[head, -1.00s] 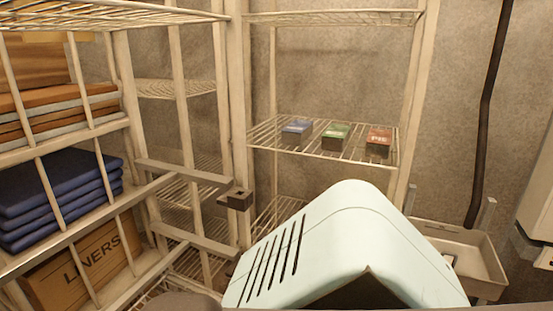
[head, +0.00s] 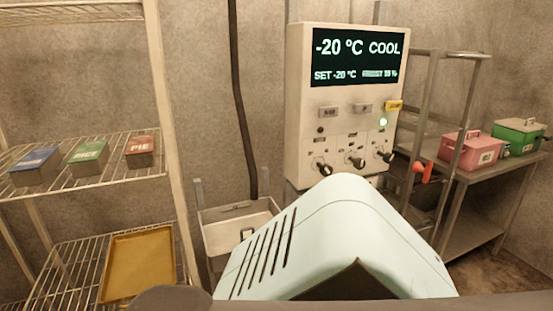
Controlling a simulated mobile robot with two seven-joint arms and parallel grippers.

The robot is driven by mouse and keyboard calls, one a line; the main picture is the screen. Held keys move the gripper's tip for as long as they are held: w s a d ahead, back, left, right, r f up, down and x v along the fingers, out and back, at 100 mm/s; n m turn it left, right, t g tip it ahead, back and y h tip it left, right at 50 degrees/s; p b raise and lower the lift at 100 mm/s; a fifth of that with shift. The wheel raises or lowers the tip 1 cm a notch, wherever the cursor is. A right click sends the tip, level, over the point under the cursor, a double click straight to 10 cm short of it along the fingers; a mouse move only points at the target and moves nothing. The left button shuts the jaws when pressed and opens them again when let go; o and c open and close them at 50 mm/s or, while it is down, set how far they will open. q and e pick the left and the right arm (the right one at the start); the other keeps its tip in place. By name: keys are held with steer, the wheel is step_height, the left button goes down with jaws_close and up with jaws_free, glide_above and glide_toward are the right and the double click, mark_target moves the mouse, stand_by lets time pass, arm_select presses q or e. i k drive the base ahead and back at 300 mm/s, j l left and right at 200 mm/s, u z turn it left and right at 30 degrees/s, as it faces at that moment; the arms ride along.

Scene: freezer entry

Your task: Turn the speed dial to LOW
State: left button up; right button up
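A white control panel (head: 300,95) on the back wall has a dark display (head: 360,57) reading -20 °C, COOL, SET -20 °C and a smaller frost line. Three dark dials sit in a row along its lower part: a left dial (head: 321,168), a middle dial (head: 355,160) and a right dial (head: 386,156). Their labels are too small to read, so I cannot tell which is the speed dial or where it points. Above them are several small buttons, one yellow (head: 394,106), and a lit green lamp (head: 383,122). Neither of my grippers is in view.
My own pale body shell fills the bottom centre, below the panel. A wire shelf (head: 90,181) with small boxes stands left; a yellow tray (head: 140,265) lies lower. A white wall basin (head: 235,222) is left of the panel. A right-hand bench holds a pink box (head: 470,150) and green box (head: 518,136).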

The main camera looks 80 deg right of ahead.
mark_target(358, 164)
steer(key=l+z, duration=0.2)
steer(key=z, duration=1.75)
steer(key=k+j+z, duration=0.1)
steer(key=z, duration=0.3)
steer(key=k+z, duration=0.1)
steer(key=z, duration=0.7)
steer(key=k+l, duration=0.05)
